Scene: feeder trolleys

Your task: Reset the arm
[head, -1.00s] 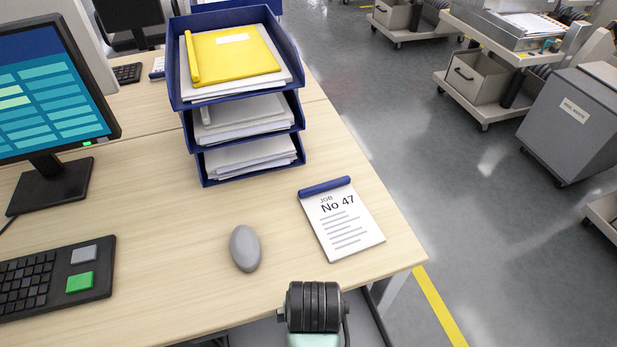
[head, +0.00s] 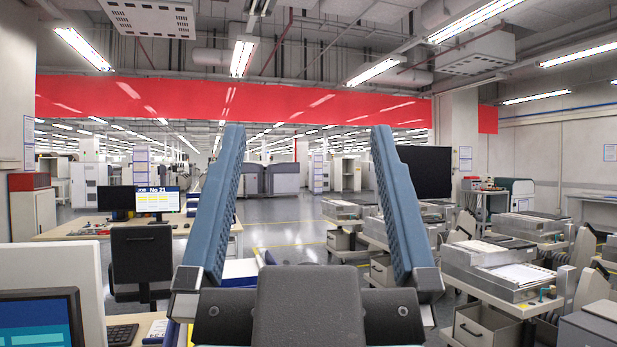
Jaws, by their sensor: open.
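My gripper (head: 308,135) stands upright in the middle of the head view, close to the camera. Its two blue-grey fingers point up and are spread wide apart. Nothing is between them; the far hall shows through the gap. The dark gripper body fills the bottom centre and hides part of the desk and the blue paper trays (head: 238,270) behind it.
Below left is the near desk's monitor (head: 40,318). Behind it stand an office chair (head: 141,255) and another desk with a screen reading No 21 (head: 157,199). Feeder trolleys (head: 497,272) crowd the right. Grey floor (head: 285,238) is open in the middle distance.

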